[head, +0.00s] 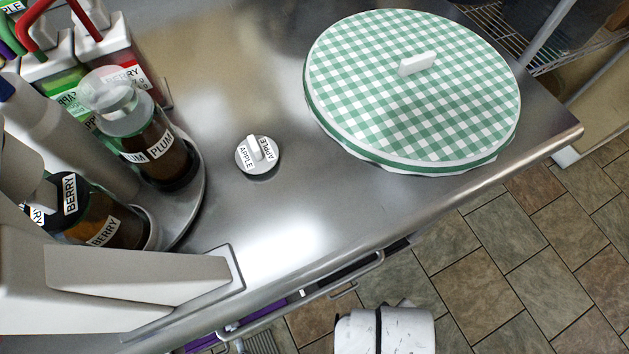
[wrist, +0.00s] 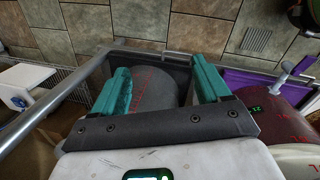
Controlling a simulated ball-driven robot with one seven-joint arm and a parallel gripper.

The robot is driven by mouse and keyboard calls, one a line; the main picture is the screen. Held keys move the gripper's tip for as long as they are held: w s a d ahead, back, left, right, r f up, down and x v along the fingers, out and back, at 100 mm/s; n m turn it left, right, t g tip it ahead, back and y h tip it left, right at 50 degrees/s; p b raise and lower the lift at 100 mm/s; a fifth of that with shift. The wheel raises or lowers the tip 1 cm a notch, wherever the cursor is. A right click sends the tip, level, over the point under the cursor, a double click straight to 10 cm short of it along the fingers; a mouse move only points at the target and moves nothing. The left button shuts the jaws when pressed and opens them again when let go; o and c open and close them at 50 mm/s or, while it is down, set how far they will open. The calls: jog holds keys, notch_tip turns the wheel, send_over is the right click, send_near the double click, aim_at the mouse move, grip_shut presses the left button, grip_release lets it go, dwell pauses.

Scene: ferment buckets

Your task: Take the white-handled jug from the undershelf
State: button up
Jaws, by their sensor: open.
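In the wrist view, my gripper (wrist: 162,72) is open, with its two teal fingers spread apart. Between and beyond the fingers is a grey rounded vessel (wrist: 155,90) with red measuring marks, inside a grey open-topped bin (wrist: 180,60). It may be the jug, but I see no white handle on it; its lower part is hidden by my gripper. I cannot tell whether either finger touches it. The jug cannot be made out in the head view, where the steel table (head: 300,230) covers most of the undershelf.
A purple crate (wrist: 245,82) and a dark red vessel (wrist: 275,115) with a green display are at the right. A metal rail (wrist: 85,80) runs along the left. On the table are a checked round lid (head: 420,110), an APPLE-labelled knob (head: 255,160) and labelled bottles (head: 145,150).

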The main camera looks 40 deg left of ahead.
jog(key=s+a+f+n+t+b, duration=0.1)
jog(key=s+a+f+n+b, duration=0.25)
jog(key=a+f+n, duration=0.3)
jog(key=s+a+f+n+t+y+b, duration=0.1)
jog(key=s+a+f+n+b, duration=0.2)
jog(key=a+f+n+b, duration=0.4)
jog(key=s+a+f+n+t+b, duration=0.1)
jog(key=s+a+f+n+b, duration=0.2)
jog(key=a+f+n, duration=0.35)
jog(key=shift+m, duration=0.8)
jog(key=b+x, duration=0.2)
jog(key=x, duration=0.1)
jog(key=a+b+x, duration=0.1)
jog(key=b+x, duration=0.1)
jog(key=x, duration=0.1)
jog(key=w+b+x, duration=0.1)
jog(key=b+x, duration=0.1)
jog(key=x, duration=0.1)
jog(key=shift+a+b, duration=0.2)
jog(key=shift+b, duration=0.15)
jog(key=shift+r, duration=0.1)
jog(key=shift+c, duration=0.4)
grip_shut()
